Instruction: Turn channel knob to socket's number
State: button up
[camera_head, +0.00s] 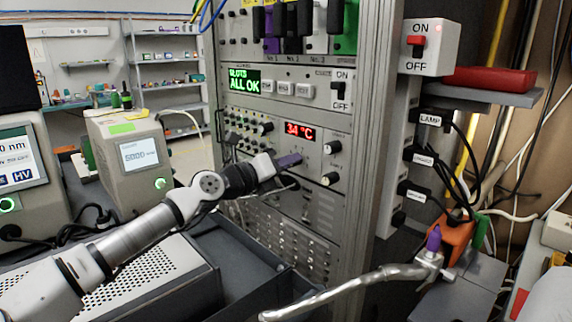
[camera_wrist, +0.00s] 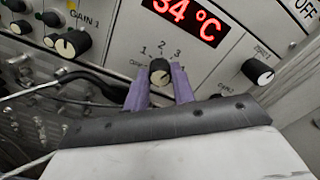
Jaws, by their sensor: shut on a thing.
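The channel knob (camera_wrist: 159,69) is a small round knob with a pale face, below the red display in the wrist view. The marks 1, 2, 3 and a partly covered OFF are around it. My gripper (camera_wrist: 160,77) has its purple fingers on both sides of the knob and is shut on it. In the head view my gripper (camera_head: 289,160) reaches the panel just below the display and hides the knob. I cannot tell clearly which mark the knob points to. A black cable (camera_wrist: 88,77) runs behind my left finger; its end and any numbered socket there are hidden.
The red display (camera_head: 301,131) reads 34 °C. A GAIN 1 knob (camera_wrist: 73,44) is left of my gripper, and another black knob (camera_wrist: 257,71) is to the right. A green screen (camera_head: 244,81) reads SLOTS ALL OK.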

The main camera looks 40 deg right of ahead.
jog(key=o, duration=1)
jog(key=s+a+b, duration=0.1)
jog(key=a+b, duration=0.1)
jog(key=a, duration=1.1)
jog(key=shift+a, duration=0.35)
